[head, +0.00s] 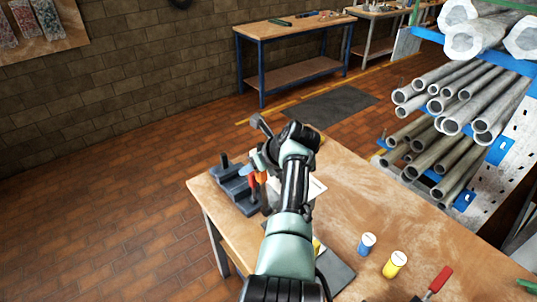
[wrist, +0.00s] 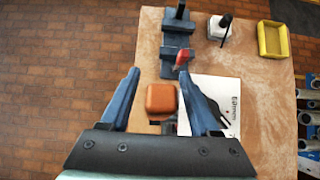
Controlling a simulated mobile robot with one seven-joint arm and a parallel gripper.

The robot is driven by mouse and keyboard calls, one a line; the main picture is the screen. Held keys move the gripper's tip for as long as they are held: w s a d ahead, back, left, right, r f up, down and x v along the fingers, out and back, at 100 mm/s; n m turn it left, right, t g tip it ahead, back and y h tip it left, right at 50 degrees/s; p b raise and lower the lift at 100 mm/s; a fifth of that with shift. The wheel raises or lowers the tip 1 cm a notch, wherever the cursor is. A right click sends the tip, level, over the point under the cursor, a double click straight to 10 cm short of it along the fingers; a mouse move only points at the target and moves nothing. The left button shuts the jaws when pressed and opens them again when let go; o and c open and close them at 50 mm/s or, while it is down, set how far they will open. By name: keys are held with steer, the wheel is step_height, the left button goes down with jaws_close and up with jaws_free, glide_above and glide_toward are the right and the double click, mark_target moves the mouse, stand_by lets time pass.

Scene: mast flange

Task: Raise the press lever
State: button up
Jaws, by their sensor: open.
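The press appears to be the blue-grey metal fixture (head: 238,190) at the left edge of the workbench. It also shows at the top of the wrist view (wrist: 176,42), with a dark upright post and a red handle-like part (wrist: 181,60). An orange rounded block (wrist: 161,98), possibly the lever's knob, lies between the spread fingers of my gripper (wrist: 159,73) in the wrist view. Gaps show on both sides of it. In the head view my gripper (head: 252,172) is beside the fixture, with orange parts near its fingers. My arm hides some of this area.
A white sheet (wrist: 215,98) lies right of the block. A yellow tray (wrist: 272,39) and a small white item (wrist: 220,28) stand beyond. Blue (head: 367,244) and yellow (head: 395,264) containers stand on the bench (head: 350,190). A pipe rack (head: 500,130) is at right.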

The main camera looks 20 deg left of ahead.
steer(key=shift+v, duration=1.05)
steer(key=b+v, duration=0.1)
steer(key=v, duration=0.8)
steer(key=shift+d+r, duration=0.15)
steer(key=shift+r, duration=0.1)
steer(key=shift+s, duration=0.1)
steer(key=d+r+n+t+h+b, duration=0.15)
steer(key=d+r+n+t, duration=0.25)
steer(key=r+n+t, duration=0.45)
steer(key=d+r+n+t+h+b, duration=0.1)
steer(key=d+r+n+t+h, duration=0.25)
steer(key=r, duration=0.75)
steer(key=s+d+r+n+t+b, duration=0.1)
steer(key=s+d+r+n+t, duration=0.1)
steer(key=s+r+n+t, duration=0.3)
steer(key=s+d+r+n+t+h+b, duration=0.1)
steer(key=s+r+n+t, duration=0.4)
steer(key=s+r, duration=0.8)
steer(key=s+d+n, duration=0.1)
steer(key=s+n, duration=0.2)
steer(key=s, duration=0.2)
steer(key=shift+s+d+r+n, duration=0.25)
steer(key=shift+s+r+n, duration=0.05)
steer(key=shift+r, duration=0.05)
